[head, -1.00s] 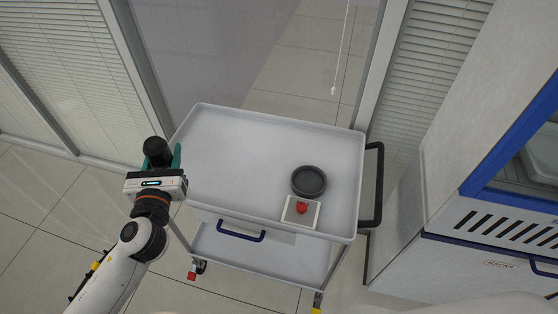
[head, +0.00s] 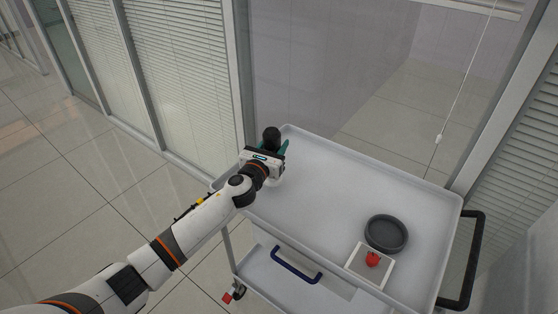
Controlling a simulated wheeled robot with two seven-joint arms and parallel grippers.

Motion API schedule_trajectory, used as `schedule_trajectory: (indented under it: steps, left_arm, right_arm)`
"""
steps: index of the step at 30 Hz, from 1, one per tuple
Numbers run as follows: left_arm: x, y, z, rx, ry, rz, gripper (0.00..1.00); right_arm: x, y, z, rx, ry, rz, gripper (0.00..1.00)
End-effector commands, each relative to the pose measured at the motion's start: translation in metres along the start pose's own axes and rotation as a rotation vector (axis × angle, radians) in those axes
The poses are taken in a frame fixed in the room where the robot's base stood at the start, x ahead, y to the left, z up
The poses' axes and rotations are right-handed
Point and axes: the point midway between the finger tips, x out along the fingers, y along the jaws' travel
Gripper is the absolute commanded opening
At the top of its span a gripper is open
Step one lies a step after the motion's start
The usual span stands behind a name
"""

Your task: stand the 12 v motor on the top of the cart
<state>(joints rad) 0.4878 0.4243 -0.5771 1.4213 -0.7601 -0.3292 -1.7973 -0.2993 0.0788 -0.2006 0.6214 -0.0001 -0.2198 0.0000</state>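The cart (head: 330,190) is a grey-white trolley with a rimmed top tray, a lower shelf and a black handle at the right. My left gripper (head: 275,146) is over the left end of the top tray, its greenish fingers on either side of a black rounded object, which looks like the 12 V motor (head: 271,134). The gripper appears shut on the motor. The motor's lower part is hidden by the gripper, so I cannot tell whether it touches the tray. My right gripper is not in view.
A dark grey round dish (head: 386,233) and a white square plate (head: 354,265) with a red object (head: 372,259) on it occupy the tray's right front. The tray's middle is clear. Glass partitions stand behind.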

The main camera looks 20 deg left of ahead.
Motion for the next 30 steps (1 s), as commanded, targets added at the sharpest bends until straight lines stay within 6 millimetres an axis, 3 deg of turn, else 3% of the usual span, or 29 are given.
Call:
schedule_trajectory:
  steps: [6, 19, 20, 21, 23, 30]
  left_arm:
    - [0.0, 0.001, 0.03, -0.004, 0.002, -0.001, 0.04]
    - [0.0, 0.0, 0.036, 0.0, 0.002, -0.001, 0.04]
    - [0.0, 0.0, 0.037, 0.0, -0.002, -0.001, 0.49]
    - [0.0, 0.0, 0.037, -0.001, -0.002, -0.001, 0.56]
    - [0.0, 0.0, 0.037, 0.0, -0.002, -0.001, 0.65]
    - [0.0, 0.0, 0.037, 0.0, -0.001, -0.001, 0.66]
  right_arm:
    - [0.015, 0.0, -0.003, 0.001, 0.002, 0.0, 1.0]
    - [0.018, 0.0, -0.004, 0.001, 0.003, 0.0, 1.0]
    - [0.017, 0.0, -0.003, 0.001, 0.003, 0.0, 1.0]
    - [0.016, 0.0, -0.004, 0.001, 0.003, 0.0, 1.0]
    - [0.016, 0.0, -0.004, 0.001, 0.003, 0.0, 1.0]
    - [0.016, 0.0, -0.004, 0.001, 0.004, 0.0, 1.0]
